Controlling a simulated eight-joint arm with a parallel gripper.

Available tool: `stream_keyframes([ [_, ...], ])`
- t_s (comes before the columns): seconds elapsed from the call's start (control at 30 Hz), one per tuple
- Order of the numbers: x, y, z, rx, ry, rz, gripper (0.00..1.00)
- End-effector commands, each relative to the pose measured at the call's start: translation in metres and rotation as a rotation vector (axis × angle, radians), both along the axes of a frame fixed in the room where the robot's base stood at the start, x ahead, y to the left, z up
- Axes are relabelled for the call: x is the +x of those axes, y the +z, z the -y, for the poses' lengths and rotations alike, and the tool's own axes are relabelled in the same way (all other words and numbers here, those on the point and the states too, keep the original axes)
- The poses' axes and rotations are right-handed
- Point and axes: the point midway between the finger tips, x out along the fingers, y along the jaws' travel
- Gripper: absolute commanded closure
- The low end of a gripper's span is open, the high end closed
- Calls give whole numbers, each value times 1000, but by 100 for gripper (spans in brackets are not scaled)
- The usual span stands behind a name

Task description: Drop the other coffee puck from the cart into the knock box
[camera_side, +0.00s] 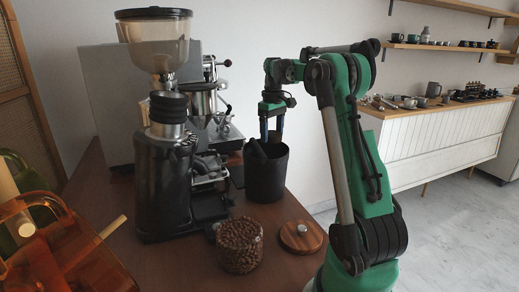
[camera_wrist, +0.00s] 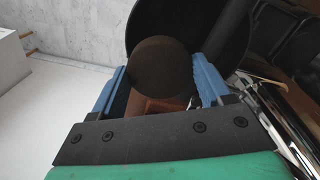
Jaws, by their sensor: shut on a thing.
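My gripper (camera_side: 271,132) points down over the black knock box (camera_side: 266,182), its blue fingers at about the box's rim in the side view. In the wrist view, a dark brown round coffee puck (camera_wrist: 160,68) sits between the blue fingers of my gripper (camera_wrist: 161,85), which is shut on it. The dark round mouth of the knock box (camera_wrist: 222,28) lies beyond the puck there. I cannot make out the puck in the side view. The inside of the box is too dark to show what it holds.
The knock box stands on the wooden cart top (camera_side: 165,262). To its left are a black grinder (camera_side: 165,185) and the espresso machine (camera_side: 225,133). A jar of coffee beans (camera_side: 239,246) and a round wooden lid (camera_side: 301,236) stand in front.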

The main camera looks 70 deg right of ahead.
Motion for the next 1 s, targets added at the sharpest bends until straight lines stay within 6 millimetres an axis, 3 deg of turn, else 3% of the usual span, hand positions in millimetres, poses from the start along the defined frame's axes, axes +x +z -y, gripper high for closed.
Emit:
stream_keyframes([
  [0.27, 0, -1, 0, 0, 0, 0, 79],
  [0.3, 0, -1, 0, 0, 0, 0, 18],
  [0.37, 0, -1, 0, 0, 0, 0, 1],
  [0.67, 0, 2, 0, 0, 0, 0, 0],
  [1.0, 0, 42, 0, 0, 0, 0, 0],
])
